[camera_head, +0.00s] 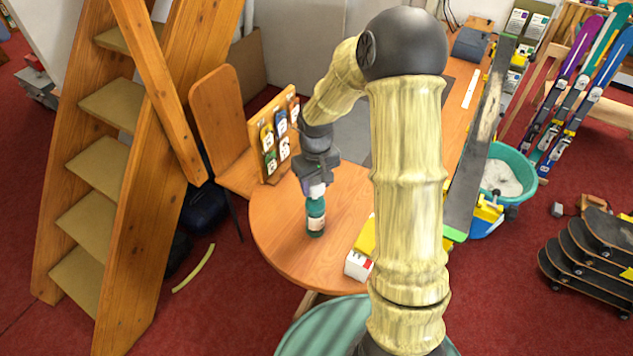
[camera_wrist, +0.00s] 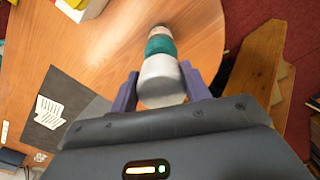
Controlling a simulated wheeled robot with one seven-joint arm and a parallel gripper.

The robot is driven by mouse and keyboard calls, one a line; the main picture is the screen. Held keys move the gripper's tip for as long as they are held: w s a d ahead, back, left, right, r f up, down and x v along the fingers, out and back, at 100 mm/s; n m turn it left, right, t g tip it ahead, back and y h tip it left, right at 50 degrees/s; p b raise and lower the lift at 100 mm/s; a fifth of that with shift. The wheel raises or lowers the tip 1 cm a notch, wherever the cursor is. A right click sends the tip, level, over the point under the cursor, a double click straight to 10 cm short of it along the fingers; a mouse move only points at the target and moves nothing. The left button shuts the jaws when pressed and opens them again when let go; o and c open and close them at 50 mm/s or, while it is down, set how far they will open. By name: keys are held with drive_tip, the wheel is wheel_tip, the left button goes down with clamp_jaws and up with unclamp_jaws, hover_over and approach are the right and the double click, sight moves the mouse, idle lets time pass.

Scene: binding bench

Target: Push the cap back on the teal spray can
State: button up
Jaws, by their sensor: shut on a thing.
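The teal spray can (camera_head: 315,218), with a pale label, stands upright on the round wooden table. It also shows in the wrist view (camera_wrist: 160,46), beyond the cap. The whitish-grey cap (camera_head: 316,190) is at the can's top, roughly in line with it. I see no clear gap between them, but cannot tell whether the cap is fully seated. My gripper (camera_head: 315,184) points down above the can. In the wrist view its two fingers (camera_wrist: 161,87) are closed on either side of the cap (camera_wrist: 161,78). The rim where cap and can meet is partly hidden.
The round table (camera_head: 277,240) has bare wood around the can. A wooden rack of small colored items (camera_head: 275,140) stands behind it. A white and yellow box (camera_head: 358,264) is to the right, partly behind my arm. A wooden ladder (camera_head: 140,190) stands left.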

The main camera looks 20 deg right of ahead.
drive_tip(key=shift+f+b, duration=1.35)
drive_tip(key=shift+f, duration=0.7)
idle(1.4)
drive_tip(key=o, duration=1.6)
drive_tip(key=shift+c, duration=0.2)
drive_tip(key=shift+r, duration=0.15)
drive_tip(key=shift+r+p, duration=2.8)
drive_tip(key=shift+r, duration=0.65)
clamp_jaws()
